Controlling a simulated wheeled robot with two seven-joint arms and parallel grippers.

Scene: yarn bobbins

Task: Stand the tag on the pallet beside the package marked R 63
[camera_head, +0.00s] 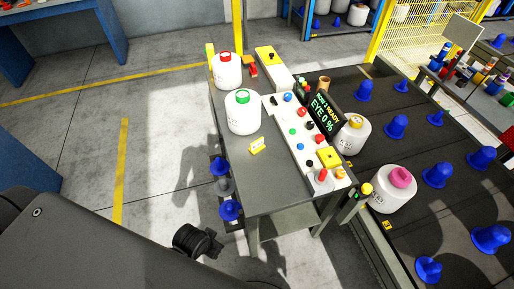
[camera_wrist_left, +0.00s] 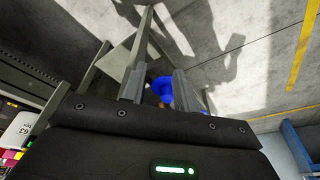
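A small yellow tag (camera_head: 258,146) stands on the grey table near its left front edge. White packages with a red top (camera_head: 227,72) and a green top (camera_head: 242,112) stand behind it on the same table. Others with a yellow top (camera_head: 353,135) and a pink top (camera_head: 392,190) stand on the dark surface at the right; their labels are too small to read. In the left wrist view a white package (camera_wrist_left: 17,130) shows part of a label with "63". My left gripper (camera_wrist_left: 158,82) is open, its fingers apart, with a blue cone beyond them. My right gripper is not in view.
A control panel (camera_head: 303,130) with buttons and a screen (camera_head: 323,113) fills the table's right side. Several blue cones stand on the dark surface (camera_head: 345,88). The floor at the left (camera_head: 90,150) is clear.

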